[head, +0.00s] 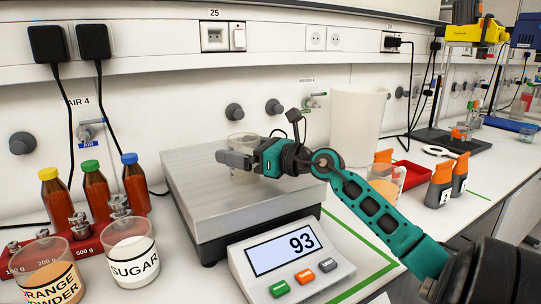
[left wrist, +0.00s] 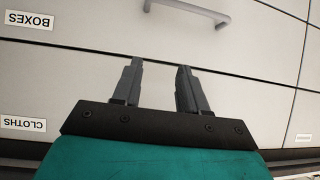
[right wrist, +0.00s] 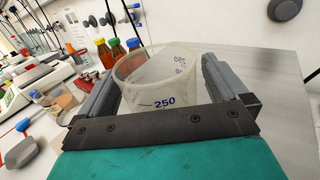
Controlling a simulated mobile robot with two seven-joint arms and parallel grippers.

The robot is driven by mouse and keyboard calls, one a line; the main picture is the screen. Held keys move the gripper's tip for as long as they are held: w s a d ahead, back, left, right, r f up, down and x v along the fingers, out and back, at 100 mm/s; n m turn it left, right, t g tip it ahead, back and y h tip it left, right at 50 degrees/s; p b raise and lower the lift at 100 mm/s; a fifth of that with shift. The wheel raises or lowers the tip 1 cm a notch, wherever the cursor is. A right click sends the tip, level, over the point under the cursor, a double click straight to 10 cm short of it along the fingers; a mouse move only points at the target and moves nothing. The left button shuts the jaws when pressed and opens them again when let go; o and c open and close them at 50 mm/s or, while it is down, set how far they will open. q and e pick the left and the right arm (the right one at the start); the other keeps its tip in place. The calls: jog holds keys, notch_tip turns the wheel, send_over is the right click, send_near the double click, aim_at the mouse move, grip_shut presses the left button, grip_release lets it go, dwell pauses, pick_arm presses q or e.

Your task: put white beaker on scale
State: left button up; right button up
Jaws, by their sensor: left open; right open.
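A translucent whitish beaker (right wrist: 155,85) marked 250 stands upright between the fingers of my right gripper (head: 238,160). In the head view the beaker (head: 243,141) is over the steel plate of the scale (head: 195,205), largely hidden by the gripper. The right fingers are open, one on each side of the beaker; I cannot tell if either touches it. The scale's display (head: 283,252) reads 93. My left gripper (left wrist: 155,75) is open and empty in the left wrist view, facing drawer fronts. It is outside the head view.
A tall white container (head: 357,118) stands behind the scale's right side. Bottles (head: 96,190), a sugar beaker (head: 132,255) and an orange powder beaker (head: 55,282) stand left of the scale. A beaker with orange contents (head: 384,182) and orange-capped bottles (head: 439,182) stand to the right.

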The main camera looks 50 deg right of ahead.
jog(key=b+v, duration=0.1)
jog(key=v, duration=0.9)
jog(key=shift+s, duration=0.35)
